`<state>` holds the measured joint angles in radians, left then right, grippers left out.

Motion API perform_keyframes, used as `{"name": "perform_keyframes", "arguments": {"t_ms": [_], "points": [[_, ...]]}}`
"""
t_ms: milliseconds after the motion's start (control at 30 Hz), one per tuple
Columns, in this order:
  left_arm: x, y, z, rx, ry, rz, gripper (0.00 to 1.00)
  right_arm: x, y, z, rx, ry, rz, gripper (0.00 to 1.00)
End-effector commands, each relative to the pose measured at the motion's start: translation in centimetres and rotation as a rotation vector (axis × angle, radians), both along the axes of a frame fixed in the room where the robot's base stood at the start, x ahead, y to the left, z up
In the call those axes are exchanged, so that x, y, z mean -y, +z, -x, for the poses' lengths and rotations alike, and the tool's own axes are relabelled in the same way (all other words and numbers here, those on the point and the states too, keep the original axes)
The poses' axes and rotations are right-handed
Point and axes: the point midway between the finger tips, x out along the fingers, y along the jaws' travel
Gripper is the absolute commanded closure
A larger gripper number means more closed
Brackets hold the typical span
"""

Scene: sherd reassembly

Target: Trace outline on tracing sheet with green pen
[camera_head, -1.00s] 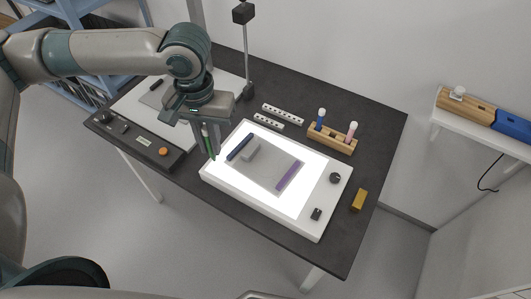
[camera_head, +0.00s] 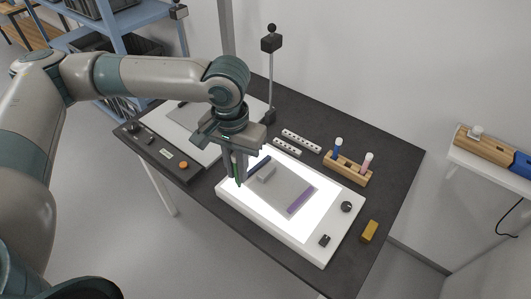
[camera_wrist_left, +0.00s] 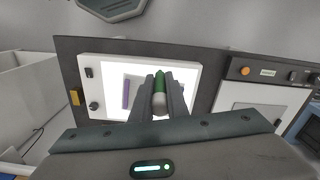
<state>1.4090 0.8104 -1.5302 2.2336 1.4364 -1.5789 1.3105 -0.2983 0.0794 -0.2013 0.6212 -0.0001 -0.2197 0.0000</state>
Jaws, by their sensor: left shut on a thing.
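My left gripper (camera_head: 237,178) is shut on the green pen (camera_wrist_left: 159,88), which points down, over the left edge of the lit light box. In the head view the green pen (camera_head: 237,170) shows between the fingers; I cannot tell whether its tip touches anything. The tracing sheet (camera_head: 278,193) lies on the glowing light box (camera_head: 320,206), with a dark blue bar, a small grey block (camera_head: 267,173) and a purple bar (camera_head: 301,201) on it. The purple bar also shows in the left wrist view (camera_wrist_left: 126,94). My right gripper is not in view.
A wooden pen rack (camera_head: 347,170) with a blue and a pink pen stands behind the light box. White perforated strips (camera_head: 301,140), a yellow block (camera_head: 369,231) and a post on a stand (camera_head: 270,80) are on the dark table. A control panel with an orange button (camera_head: 183,165) lies left.

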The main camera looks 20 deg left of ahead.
Motion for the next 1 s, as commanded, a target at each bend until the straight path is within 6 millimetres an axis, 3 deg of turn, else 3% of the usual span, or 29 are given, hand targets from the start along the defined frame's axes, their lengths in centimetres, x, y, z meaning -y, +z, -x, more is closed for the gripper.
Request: {"name": "perform_keyframes", "arguments": {"t_ms": [433,1000], "points": [[2.1,-0.2,-5.0,-0.003,-0.598,0.002,1.00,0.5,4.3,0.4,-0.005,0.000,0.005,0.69],[3.5,-3.2,-9.6,-0.003,-1.462,0.003,1.00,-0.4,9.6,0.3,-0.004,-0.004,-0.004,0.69]]}}
